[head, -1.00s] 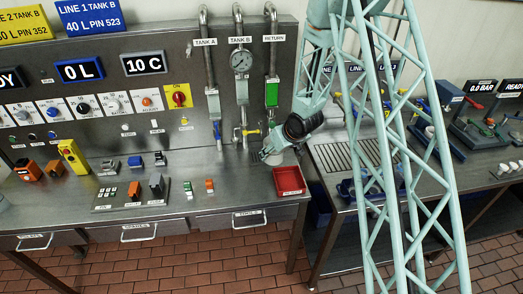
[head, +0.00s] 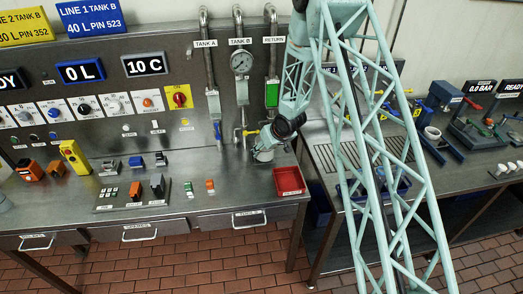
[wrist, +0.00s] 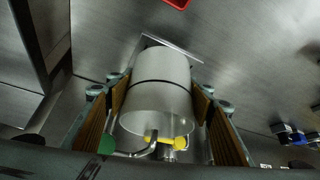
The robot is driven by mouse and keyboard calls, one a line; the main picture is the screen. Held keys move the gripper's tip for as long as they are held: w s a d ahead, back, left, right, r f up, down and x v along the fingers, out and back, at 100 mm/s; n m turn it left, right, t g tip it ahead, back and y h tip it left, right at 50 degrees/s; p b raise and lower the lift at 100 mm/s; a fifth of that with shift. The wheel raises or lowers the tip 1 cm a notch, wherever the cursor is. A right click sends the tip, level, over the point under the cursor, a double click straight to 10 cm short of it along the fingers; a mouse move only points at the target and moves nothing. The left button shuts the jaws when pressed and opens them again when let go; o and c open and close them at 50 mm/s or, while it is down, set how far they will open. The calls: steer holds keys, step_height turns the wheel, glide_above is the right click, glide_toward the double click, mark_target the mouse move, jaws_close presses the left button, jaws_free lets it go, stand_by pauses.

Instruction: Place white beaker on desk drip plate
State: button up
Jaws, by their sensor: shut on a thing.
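My gripper (wrist: 159,112) is shut on the white beaker (wrist: 160,92), with one jaw on each side of it in the wrist view. The beaker hides most of this plate. I cannot tell whether the beaker's base touches it.
The red tray (head: 289,181) stands at the desk's right front. Pipes and valves with yellow (head: 251,132) and blue handles hang just behind my gripper. Small coloured switches (head: 188,188) lie to the left.

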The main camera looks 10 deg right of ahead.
steer(key=shift+w, duration=0.1)
steer(key=shift+w+a+f, duration=0.25)
steer(key=shift+w+f, duration=0.2)
steer(key=shift+w, duration=0.3)
steer(key=shift+p+x, duration=0.35)
steer(key=shift+x, duration=0.7)
steer(key=shift+w, duration=0.1)
steer(key=o, duration=0.8)
steer(key=shift+o, duration=0.2)
steer(key=shift+r, duration=0.2)
steer(key=shift+s+d+r, duration=0.1)
steer(key=shift+s+r, duration=0.2)
steer(key=shift+r, duration=0.25)
steer(key=v, duration=1)
steer(key=shift+s+r, duration=0.15)
steer(key=shift+r, duration=0.1)
